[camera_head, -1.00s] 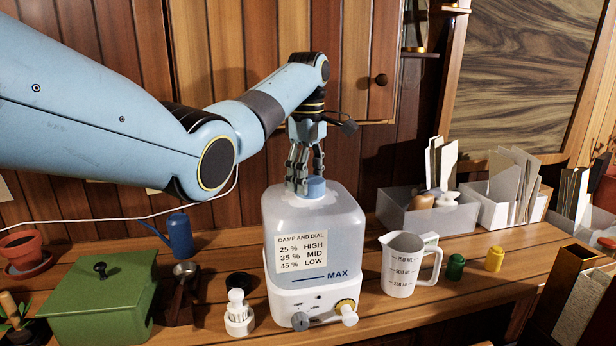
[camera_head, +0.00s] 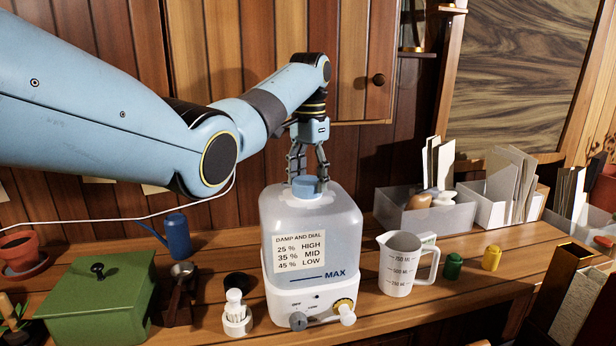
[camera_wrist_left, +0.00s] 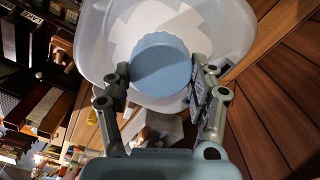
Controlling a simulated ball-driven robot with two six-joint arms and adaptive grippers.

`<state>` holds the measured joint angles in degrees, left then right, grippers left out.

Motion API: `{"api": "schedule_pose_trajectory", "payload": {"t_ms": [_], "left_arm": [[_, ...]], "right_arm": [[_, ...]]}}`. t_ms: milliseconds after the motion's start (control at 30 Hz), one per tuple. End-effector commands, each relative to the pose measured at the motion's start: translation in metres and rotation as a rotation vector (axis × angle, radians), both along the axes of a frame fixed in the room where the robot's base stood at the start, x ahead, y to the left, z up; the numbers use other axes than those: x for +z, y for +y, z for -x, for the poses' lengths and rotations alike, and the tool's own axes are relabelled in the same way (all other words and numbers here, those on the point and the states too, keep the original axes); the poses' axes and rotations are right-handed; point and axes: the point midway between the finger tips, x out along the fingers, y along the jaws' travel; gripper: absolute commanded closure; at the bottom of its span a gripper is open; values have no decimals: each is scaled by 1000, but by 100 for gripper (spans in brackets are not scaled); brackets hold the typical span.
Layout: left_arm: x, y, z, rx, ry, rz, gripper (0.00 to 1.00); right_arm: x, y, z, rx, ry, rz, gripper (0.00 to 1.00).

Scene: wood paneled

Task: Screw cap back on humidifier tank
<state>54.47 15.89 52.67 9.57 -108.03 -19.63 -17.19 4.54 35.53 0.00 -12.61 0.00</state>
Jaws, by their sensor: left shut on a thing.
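The humidifier tank (camera_head: 342,222) is translucent, with a dial label and a MAX mark, upright on its white base (camera_head: 310,301) on the bench. The round blue cap (camera_head: 307,186) sits on top of the tank, level as far as I can see. My left gripper (camera_head: 307,174) points down from above, its fingers on both sides of the cap and shut on it. In the left wrist view, the ribbed cap (camera_wrist_left: 161,62) lies between the fingertips, over the tank top (camera_wrist_left: 105,40). The threads under the cap are hidden. My right gripper is not in view.
A measuring jug (camera_head: 404,264) stands right of the tank, with green (camera_head: 453,266) and yellow (camera_head: 491,257) bottles beyond. A small white brush holder (camera_head: 237,318) and a green box (camera_head: 100,297) are left. Paper bins (camera_head: 425,215) stand behind right.

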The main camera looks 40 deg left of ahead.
Motion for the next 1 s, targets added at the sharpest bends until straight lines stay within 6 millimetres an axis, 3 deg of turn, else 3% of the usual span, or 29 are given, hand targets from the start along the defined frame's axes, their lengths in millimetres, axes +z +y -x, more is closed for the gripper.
{"api": "schedule_pose_trajectory", "payload": {"t_ms": [200, 233, 433, 1000], "left_arm": [[-1, -2, 1, -409, -1, -1, 86], [-1, -2, 1, -439, -1, -1, 40], [0, -2, 1, -428, -1, 0, 14], [0, -2, 1, -376, 0, 0, 14]], "right_arm": [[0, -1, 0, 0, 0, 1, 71], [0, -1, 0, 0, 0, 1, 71], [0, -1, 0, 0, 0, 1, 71], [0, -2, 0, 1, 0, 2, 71]]}}
